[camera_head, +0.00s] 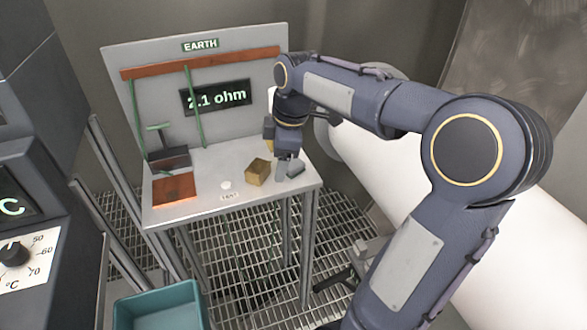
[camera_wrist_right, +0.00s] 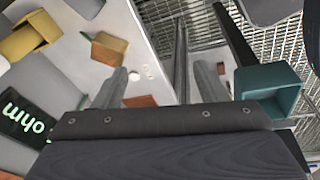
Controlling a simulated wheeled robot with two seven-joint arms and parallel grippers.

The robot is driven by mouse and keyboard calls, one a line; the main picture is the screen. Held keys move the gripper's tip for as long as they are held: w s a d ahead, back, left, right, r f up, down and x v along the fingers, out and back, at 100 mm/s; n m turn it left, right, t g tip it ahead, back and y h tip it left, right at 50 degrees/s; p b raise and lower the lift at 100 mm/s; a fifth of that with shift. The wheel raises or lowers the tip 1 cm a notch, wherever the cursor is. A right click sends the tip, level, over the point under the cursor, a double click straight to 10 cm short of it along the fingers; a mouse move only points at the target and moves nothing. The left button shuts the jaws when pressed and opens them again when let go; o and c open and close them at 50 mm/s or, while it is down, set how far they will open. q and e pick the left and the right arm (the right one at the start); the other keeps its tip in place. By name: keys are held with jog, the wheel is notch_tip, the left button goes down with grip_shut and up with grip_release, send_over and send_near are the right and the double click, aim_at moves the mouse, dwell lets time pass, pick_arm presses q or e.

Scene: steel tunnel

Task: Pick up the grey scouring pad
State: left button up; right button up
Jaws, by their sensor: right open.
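The grey scouring pad (camera_head: 296,169) lies on the right part of the bench top, near its right edge. My right gripper (camera_head: 287,160) comes down from above, just left of the pad in the head view, and covers part of it. In the right wrist view a grey piece that looks like the pad (camera_wrist_right: 86,7) shows at the top edge, cut off by the frame and outside the fingers. The right gripper (camera_wrist_right: 158,86) is open, with nothing between its fingers. I cannot tell the exact height of the fingertips. My left gripper is not in view.
A brown block (camera_head: 257,172) stands left of the pad, with a white button (camera_head: 226,185) and a copper plate (camera_head: 174,189) further left. A yellow object (camera_head: 268,142) is partly hidden behind my gripper. The EARTH panel (camera_head: 225,125) closes off the back. A teal bin (camera_head: 160,308) is lower left.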

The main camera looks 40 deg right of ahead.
jog(key=w+d+f+n+g, duration=0.1)
jog(key=w+d+f+n, duration=0.3)
jog(key=w+d, duration=0.3)
jog(key=n+g, duration=0.1)
jog(key=n, duration=0.2)
send_over(294, 163)
jog(key=f, duration=0.3)
jog(key=shift+s+a+f+h, duration=0.1)
jog(key=shift+a+f+h, duration=0.05)
jog(key=shift+a+h, duration=0.25)
jog(key=f, duration=0.7)
jog(key=shift+d+f, duration=0.4)
jog(key=shift+w, duration=0.2)
jog(key=c, duration=1.2)
jog(key=shift+o, duration=0.2)
jog(key=shift+r, duration=0.1)
